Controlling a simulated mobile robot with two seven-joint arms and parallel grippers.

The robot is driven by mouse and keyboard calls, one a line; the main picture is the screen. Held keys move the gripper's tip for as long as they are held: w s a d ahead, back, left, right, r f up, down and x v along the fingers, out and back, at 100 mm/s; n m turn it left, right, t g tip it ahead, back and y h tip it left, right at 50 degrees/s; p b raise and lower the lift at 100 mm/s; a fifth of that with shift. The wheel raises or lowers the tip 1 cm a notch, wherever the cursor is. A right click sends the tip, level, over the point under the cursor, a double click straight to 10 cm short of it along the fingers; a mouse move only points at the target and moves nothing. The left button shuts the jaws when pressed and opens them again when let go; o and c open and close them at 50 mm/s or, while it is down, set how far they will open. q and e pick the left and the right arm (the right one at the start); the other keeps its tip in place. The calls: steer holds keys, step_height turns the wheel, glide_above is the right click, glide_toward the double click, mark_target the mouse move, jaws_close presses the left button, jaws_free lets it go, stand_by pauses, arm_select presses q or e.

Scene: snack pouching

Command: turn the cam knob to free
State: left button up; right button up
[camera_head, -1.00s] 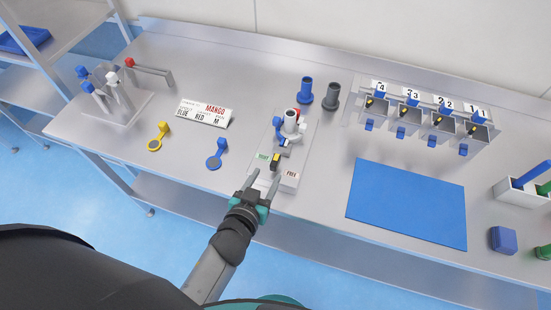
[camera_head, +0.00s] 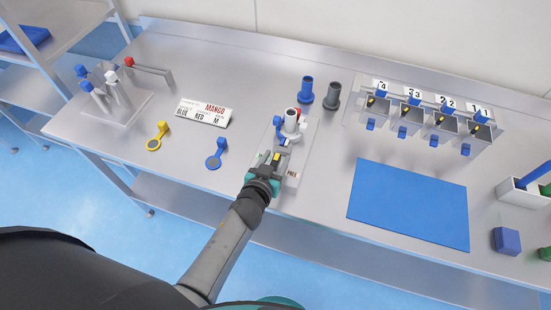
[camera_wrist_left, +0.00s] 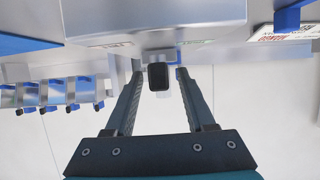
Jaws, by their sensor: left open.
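The cam knob (camera_head: 277,157), dark with a yellow mark, sits on the front part of the light grey fixture (camera_head: 309,135). In the left wrist view the dark end of the knob (camera_wrist_left: 159,77) lies between the two open fingers (camera_wrist_left: 160,90), with a gap on each side. My right gripper is out of view.
Behind the knob, the fixture carries a white cylinder (camera_head: 290,122) with blue and red parts. Blue (camera_head: 306,92) and grey (camera_head: 332,96) cylinders stand behind it. A blue mat (camera_head: 409,204) lies right. A blue tag (camera_head: 215,155) and sign (camera_head: 205,113) are left.

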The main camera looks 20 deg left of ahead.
arm_select(q)
jaws_close()
stand_by(0.3)
stand_by(0.3)
